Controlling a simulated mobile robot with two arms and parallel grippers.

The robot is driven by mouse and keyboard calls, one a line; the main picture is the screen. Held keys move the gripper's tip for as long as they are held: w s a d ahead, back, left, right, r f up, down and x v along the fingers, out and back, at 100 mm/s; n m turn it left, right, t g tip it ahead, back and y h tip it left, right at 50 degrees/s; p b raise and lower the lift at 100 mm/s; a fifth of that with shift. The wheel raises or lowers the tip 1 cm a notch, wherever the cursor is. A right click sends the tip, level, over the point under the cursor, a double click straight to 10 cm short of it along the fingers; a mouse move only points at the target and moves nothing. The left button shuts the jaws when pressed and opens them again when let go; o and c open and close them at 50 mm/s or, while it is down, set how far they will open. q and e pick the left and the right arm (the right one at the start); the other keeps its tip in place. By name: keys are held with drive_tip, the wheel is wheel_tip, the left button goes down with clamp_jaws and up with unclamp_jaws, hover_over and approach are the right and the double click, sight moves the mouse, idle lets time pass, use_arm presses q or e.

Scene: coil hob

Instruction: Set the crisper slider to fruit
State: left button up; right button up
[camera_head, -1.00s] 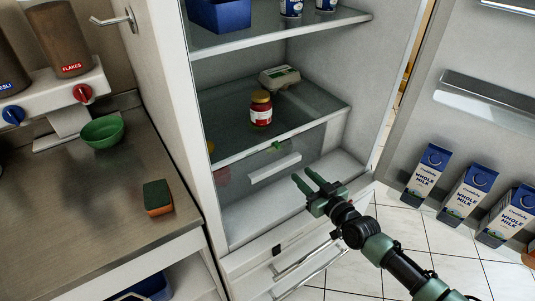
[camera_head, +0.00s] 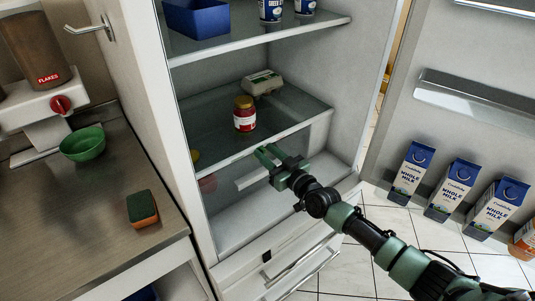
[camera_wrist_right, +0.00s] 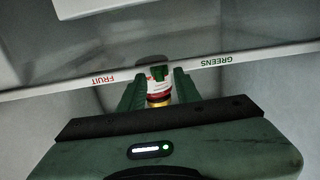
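The crisper slider shows as a small green tab (camera_wrist_right: 159,72) on the pale shelf-front strip (camera_wrist_right: 205,66) in the right wrist view. It sits between the red word FRUIT (camera_wrist_right: 104,80) on the left and the green word GREENS (camera_wrist_right: 245,60) on the right, apart from both. My right gripper (camera_head: 267,153) is at the front edge of the lower glass shelf. In the wrist view its open fingers (camera_wrist_right: 158,88) stand either side of the tab; contact cannot be told. In the head view the gripper hides the tab. My left gripper is not in view.
A red jar (camera_head: 244,114) and an egg carton (camera_head: 262,82) stand on the glass shelf (camera_head: 200,115). The open fridge door at right holds several milk cartons (camera_head: 452,190). A counter (camera_head: 60,215) with a green bowl (camera_head: 83,144) and a sponge (camera_head: 142,208) is at left.

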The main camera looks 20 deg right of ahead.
clamp_jaws()
idle(1.4)
